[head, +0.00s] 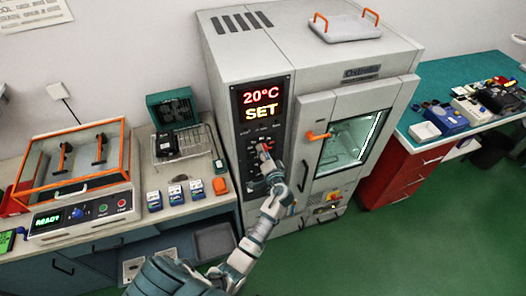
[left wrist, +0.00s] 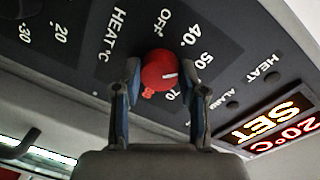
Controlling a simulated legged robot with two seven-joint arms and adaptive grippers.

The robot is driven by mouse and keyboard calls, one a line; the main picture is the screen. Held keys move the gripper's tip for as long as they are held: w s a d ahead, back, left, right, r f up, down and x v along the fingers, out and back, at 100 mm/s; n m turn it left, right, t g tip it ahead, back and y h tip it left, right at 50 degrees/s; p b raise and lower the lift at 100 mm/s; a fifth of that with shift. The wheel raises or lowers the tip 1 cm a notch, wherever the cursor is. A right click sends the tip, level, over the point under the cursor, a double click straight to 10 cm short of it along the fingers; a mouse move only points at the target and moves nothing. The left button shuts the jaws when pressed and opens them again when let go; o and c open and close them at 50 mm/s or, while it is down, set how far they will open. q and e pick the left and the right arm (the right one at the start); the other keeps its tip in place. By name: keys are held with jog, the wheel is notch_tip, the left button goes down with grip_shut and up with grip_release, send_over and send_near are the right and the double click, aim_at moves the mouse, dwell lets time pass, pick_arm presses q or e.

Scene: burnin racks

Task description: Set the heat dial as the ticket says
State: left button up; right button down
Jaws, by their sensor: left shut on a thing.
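My left gripper (left wrist: 160,85) is shut on the dial, one finger on each side. In the head view my left gripper (head: 264,160) covers most of the dial. The oven display (head: 260,104) reads 20°C and SET. I cannot make out a ticket. My right gripper is not in view.
A grey tray with orange handles (head: 343,27) sits on top. Left is a bench with an orange-framed machine (head: 75,165) reading READY. A teal bench (head: 455,110) stands right.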

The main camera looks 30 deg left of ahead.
pick_arm(q)
jog(key=shift+w+d+r+m+g+y+p, duration=0.15)
jog(key=shift+m+p, duration=0.5)
jog(key=shift+m, duration=0.8)
jog(key=shift+s+a+m+g+y+p, duration=0.1)
jog(key=shift+m+p, duration=0.5)
jog(key=shift+m, duration=0.8)
jog(key=shift+w+d+r+m+g+y+p, duration=0.15)
jog(key=shift+m+p, duration=0.5)
jog(key=shift+m, duration=0.8)
jog(key=shift+f, duration=0.15)
jog(key=o, duration=1.1)
jog(key=shift+f, duration=0.15)
jog(key=shift+o, duration=0.2)
jog(key=shift+w+f, duration=0.1)
jog(key=shift+w, duration=0.05)
